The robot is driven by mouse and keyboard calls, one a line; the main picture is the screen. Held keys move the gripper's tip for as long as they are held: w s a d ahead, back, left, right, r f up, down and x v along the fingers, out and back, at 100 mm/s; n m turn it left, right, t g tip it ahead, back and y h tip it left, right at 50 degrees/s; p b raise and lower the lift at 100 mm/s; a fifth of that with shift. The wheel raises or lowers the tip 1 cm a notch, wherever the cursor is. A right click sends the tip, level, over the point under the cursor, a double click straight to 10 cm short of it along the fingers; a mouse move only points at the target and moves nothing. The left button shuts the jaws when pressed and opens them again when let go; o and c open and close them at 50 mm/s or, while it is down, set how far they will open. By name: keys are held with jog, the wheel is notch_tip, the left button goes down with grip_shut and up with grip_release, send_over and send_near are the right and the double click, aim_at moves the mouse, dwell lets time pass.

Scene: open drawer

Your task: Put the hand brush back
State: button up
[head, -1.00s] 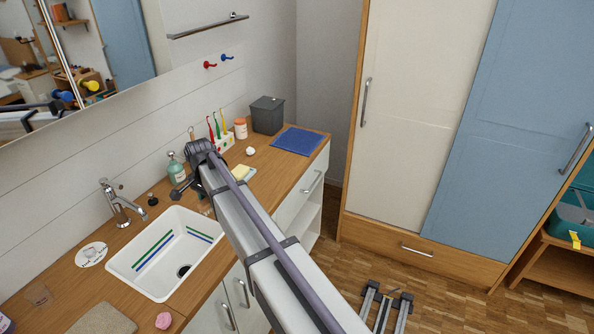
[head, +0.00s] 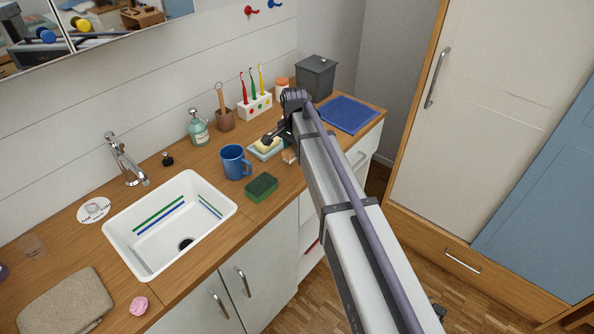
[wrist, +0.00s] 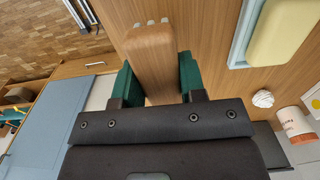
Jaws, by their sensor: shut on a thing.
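The hand brush (wrist: 152,62) is a wooden block with rounded edges and pale tufts at its far end in the wrist view. My gripper (wrist: 158,78) is shut on it, with a green pad on each side. In the head view a small part of the brush (head: 290,156) shows beside my arm, close to the soap dish (head: 254,154). The arm hides most of the gripper there. The wooden counter (wrist: 215,75) lies below the brush; I cannot tell whether they touch.
Yellow soap (head: 267,145) lies on the dish. A blue mug (head: 235,162) and a green sponge (head: 261,187) stand left of my arm. A toothbrush holder (head: 255,106), grey bin (head: 316,76) and blue cloth (head: 348,115) are farther back. The sink (head: 170,222) is at left.

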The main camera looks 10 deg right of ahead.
aim_at(296, 168)
notch_tip(296, 168, down, 6)
jog(key=b, duration=0.4)
jog(key=shift+r, duration=0.55)
jog(key=shift+f, duration=0.3)
jog(key=o, duration=0.9)
jog(key=shift+r, duration=0.1)
notch_tip(296, 168, up, 13)
jog(key=p, duration=1.3)
jog(key=s+n, duration=0.3)
jog(key=s, duration=0.5)
jog(key=s+n, duration=0.4)
jog(key=s, duration=0.4)
jog(key=s+n, duration=0.3)
jog(key=s, duration=0.6)
jog(key=shift+s+d+f+n, duration=0.1)
jog(key=shift+f+n, duration=0.2)
jog(key=shift+f, duration=0.05)
